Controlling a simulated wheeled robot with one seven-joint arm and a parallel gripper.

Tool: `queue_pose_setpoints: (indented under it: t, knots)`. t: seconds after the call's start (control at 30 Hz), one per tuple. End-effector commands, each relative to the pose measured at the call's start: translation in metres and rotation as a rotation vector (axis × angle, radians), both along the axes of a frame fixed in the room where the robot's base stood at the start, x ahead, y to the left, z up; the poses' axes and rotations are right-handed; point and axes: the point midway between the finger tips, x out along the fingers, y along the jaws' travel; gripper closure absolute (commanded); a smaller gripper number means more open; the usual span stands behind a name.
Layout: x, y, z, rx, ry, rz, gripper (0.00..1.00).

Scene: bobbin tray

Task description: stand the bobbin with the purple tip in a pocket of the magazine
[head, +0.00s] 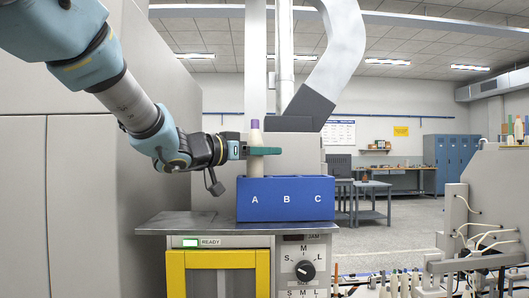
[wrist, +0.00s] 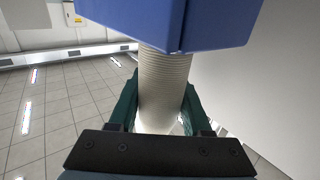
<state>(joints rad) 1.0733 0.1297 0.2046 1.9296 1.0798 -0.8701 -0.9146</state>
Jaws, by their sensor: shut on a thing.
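The bobbin (head: 256,138), cream with a purple tip (head: 254,124), stands upright with the tip up. My gripper (head: 262,151) comes in from the left, its green fingers shut around the bobbin's middle. The blue magazine (head: 286,208), lettered A, B and C, stands below, and the bobbin is over its A end. In the wrist view the ridged bobbin (wrist: 164,85) sits between the fingers, and the magazine (wrist: 215,20) covers its lower end. I cannot tell how far the bobbin is inside a pocket. The pocket openings are hidden.
The magazine stands on a metal-topped cabinet (head: 180,223) with a READY light and a dial (head: 305,270). A tall grey panel (head: 160,130) is close on the left. Machinery (head: 490,200) with several bobbins stands on the right. The cabinet top left of the magazine is clear.

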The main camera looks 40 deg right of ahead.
Motion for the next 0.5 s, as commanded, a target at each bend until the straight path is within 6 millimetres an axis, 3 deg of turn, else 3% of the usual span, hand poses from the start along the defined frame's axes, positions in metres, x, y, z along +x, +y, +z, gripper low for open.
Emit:
queue_pose_setpoints:
  t: [0.03, 0.33, 0.5]
  knots:
    - [0.0, 0.0, 0.0003, -0.001, 0.0, 0.0, 0.49]
    - [0.0, 0.0, 0.0003, 0.0, 0.0, 0.0, 0.16]
    - [0.0, 0.0, 0.0002, 0.0, 0.0, 0.0, 0.16]
